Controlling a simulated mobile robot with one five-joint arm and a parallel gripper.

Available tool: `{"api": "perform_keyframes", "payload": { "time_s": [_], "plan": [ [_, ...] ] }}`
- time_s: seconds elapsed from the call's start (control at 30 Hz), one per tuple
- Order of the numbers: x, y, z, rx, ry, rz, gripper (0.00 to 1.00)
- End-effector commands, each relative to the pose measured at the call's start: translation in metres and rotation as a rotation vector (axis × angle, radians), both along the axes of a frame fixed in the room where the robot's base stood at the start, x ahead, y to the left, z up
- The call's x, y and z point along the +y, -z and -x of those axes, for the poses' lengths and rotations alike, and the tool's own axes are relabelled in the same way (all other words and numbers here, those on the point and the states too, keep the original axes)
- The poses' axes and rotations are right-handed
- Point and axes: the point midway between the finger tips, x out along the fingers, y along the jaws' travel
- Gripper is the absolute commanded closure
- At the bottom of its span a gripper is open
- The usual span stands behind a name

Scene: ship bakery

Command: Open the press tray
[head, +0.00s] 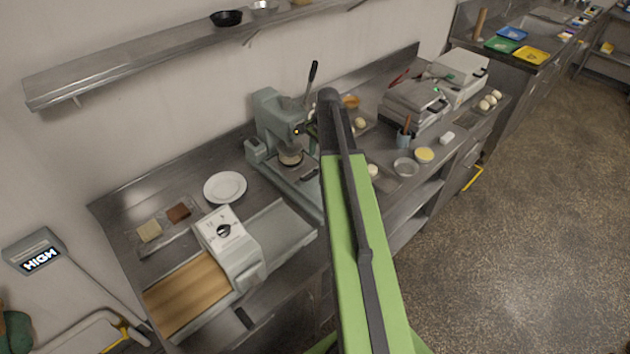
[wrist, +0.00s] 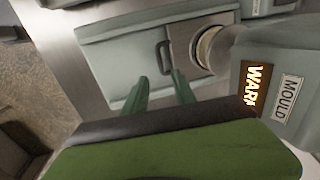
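The press (head: 272,115) is a grey-green machine with an upright dark lever, left of my arm in the head view. The wrist view shows its body at right with a lit "WARM" display (wrist: 257,87) and a "MOULD" label. The press tray (wrist: 188,42) is a brownish plate under a round metal mould (wrist: 208,48). Its dark loop handle (wrist: 162,58) faces left over the pale base. My gripper (wrist: 160,77) is open, with its two green fingers pointing toward the handle. The fingertips appear just short of it; I cannot tell whether they touch.
A white plate (head: 225,187) and a sheeter-like machine (head: 228,245) stand left of the press. A cup of utensils (head: 403,138), bowls and two grill-like machines (head: 415,100) are at right. A wall shelf (head: 150,60) hangs above. The floor at right is free.

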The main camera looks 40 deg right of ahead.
Motion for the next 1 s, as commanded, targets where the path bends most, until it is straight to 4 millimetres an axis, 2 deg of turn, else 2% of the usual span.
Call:
{"api": "perform_keyframes", "payload": {
  "time_s": [0.03,0.3,0.4,0.53,0.77,1.0],
  "plan": [
    [0.0,0.022,-0.003,0.0,0.0,0.0,0.67],
    [0.002,0.077,-0.012,0.0,0.0,0.0,0.67],
    [0.002,0.092,-0.015,0.0,0.0,0.0,0.67],
    [0.002,0.099,-0.017,0.0,0.001,0.0,0.67],
    [0.002,0.097,-0.017,0.0,0.001,0.0,0.67],
    [0.002,0.097,-0.017,0.0,0.002,0.0,0.96]
  ]
}}
